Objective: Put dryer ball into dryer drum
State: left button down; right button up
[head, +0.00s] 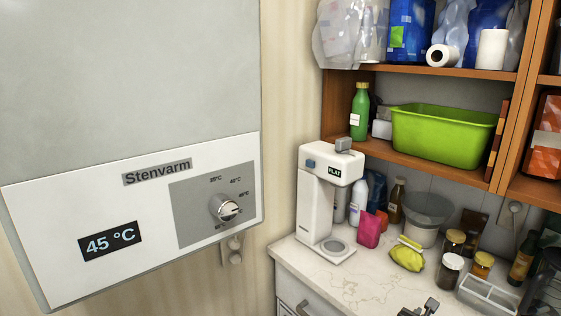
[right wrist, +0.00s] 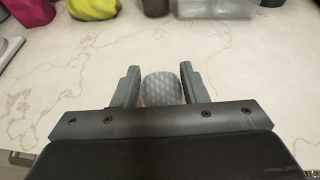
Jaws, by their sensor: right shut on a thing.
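My right gripper (right wrist: 160,88) is shut on a grey patterned rounded thing, which looks like the dryer ball (right wrist: 161,89). The ball sits between the two fingers, above the pale marbled counter. In the head view only the tip of my right gripper (head: 418,309) shows at the bottom edge, over the counter front. My left gripper is not in view. No dryer drum shows in either view.
The marbled counter (head: 345,278) holds a white dispenser machine (head: 313,210), a pink bag (head: 370,229), a yellow-green cloth (head: 407,256), jars and a clear tray (head: 489,297). Wooden shelves with a green bin (head: 443,137) hang above. A white heater unit (head: 130,200) fills the left.

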jog(key=shift+f+p+v, duration=0.15)
jog(key=shift+p+v, duration=0.25)
jog(key=shift+v, duration=0.35)
jog(key=shift+f+p+v, duration=0.15)
jog(key=shift+p+v, duration=0.2)
jog(key=shift+v, duration=0.35)
jog(key=shift+s+a, duration=0.1)
jog(key=shift+s, duration=0.05)
jog(key=shift+s+f, duration=0.1)
jog(key=shift+s, duration=0.05)
